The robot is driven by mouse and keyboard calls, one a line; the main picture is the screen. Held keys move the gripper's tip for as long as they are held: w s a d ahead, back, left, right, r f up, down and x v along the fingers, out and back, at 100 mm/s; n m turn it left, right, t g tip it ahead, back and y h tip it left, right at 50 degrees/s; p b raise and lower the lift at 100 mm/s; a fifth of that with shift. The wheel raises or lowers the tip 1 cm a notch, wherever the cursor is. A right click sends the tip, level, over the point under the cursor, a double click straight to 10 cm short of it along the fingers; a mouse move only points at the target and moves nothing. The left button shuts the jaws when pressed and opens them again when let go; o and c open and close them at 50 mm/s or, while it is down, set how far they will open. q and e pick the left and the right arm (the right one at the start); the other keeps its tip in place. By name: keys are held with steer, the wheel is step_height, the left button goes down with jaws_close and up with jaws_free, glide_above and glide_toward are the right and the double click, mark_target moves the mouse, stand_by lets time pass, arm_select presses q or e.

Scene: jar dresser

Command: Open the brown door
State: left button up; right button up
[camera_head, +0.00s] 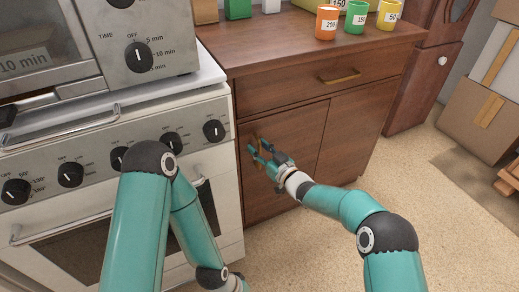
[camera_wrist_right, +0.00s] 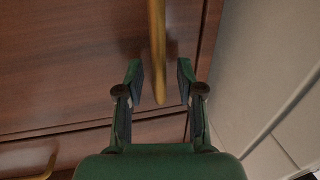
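The brown wooden dresser has a left door (camera_head: 305,130), with a vertical brass handle near its left edge. The door is closed. My right gripper (camera_head: 259,150) is at this handle, in front of the door. In the right wrist view, the brass handle (camera_wrist_right: 157,50) runs down between the two fingers of the open right gripper (camera_wrist_right: 160,88), with a gap visible on both sides. In the head view the gripper partly hides the handle. My left arm bends down in front of the stove; its gripper is out of the picture.
The white stove (camera_head: 120,165) stands close to the left of the dresser. Above the doors is a drawer with a brass handle (camera_head: 340,77). Orange (camera_head: 327,22), green and yellow jars stand on top. Cardboard boxes (camera_head: 475,115) are at the right; floor before the dresser is clear.

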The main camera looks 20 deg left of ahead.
jaws_close()
steer(key=shift+d, duration=0.1)
stand_by(0.3)
